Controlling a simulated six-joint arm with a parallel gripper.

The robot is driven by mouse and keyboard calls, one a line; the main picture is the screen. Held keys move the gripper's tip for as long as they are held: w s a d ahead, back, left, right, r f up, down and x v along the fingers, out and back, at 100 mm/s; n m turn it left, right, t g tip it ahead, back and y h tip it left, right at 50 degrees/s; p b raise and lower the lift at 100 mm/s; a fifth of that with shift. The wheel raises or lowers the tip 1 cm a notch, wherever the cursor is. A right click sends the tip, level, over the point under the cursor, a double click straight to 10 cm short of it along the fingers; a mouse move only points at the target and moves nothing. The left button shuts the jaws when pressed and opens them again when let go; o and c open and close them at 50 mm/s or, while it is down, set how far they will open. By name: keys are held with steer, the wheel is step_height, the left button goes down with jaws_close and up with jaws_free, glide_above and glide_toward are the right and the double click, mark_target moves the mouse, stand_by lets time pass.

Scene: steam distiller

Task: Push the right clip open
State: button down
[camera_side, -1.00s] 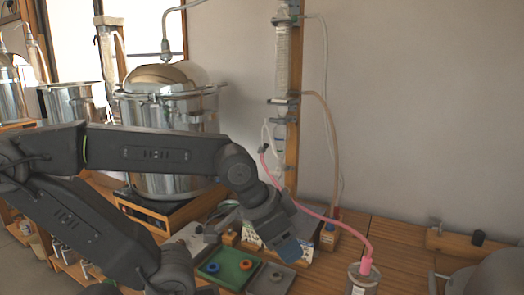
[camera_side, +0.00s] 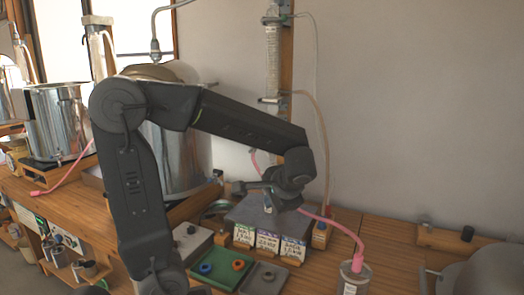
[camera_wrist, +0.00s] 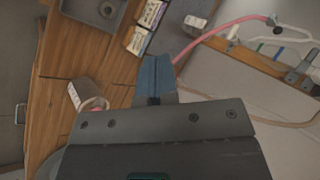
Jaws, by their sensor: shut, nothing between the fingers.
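The large steel pot (camera_side: 185,165) with its domed lid (camera_side: 183,72) stands behind my arm in the side view. My arm crosses its rim, so the clips are mostly hidden. A small metal part (camera_side: 208,84) sticks out at the rim's right; I cannot tell whether it is the right clip or whether it is open. My gripper (camera_side: 268,208) is to the right of the pot, apart from it, above a grey block. In the wrist view its blue fingers (camera_wrist: 155,76) are together and empty. The pot does not show there.
Labelled boxes (camera_side: 267,242) and a green tray (camera_side: 222,268) stand below. A glass column (camera_side: 272,60) is on the wall post behind.

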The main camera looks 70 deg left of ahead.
steer(key=w+a+g+y, duration=0.1)
steer(key=w+a+y, duration=0.4)
steer(key=a, duration=0.4)
steer(key=w+a+f+g+y, duration=0.1)
steer(key=w+a+g+y, duration=0.1)
steer(key=w+a+y, duration=0.4)
steer(key=a, duration=0.4)
steer(key=shift+w+f+y, duration=0.25)
steer(key=shift+f+y, duration=0.05)
steer(key=shift+a, duration=0.1)
steer(key=x, duration=1.4)
steer(key=shift+s+r, duration=0.1)
steer(key=shift+r+n+h, duration=0.2)
steer(key=shift+n+h, duration=0.1)
steer(key=shift+h, duration=0.4)
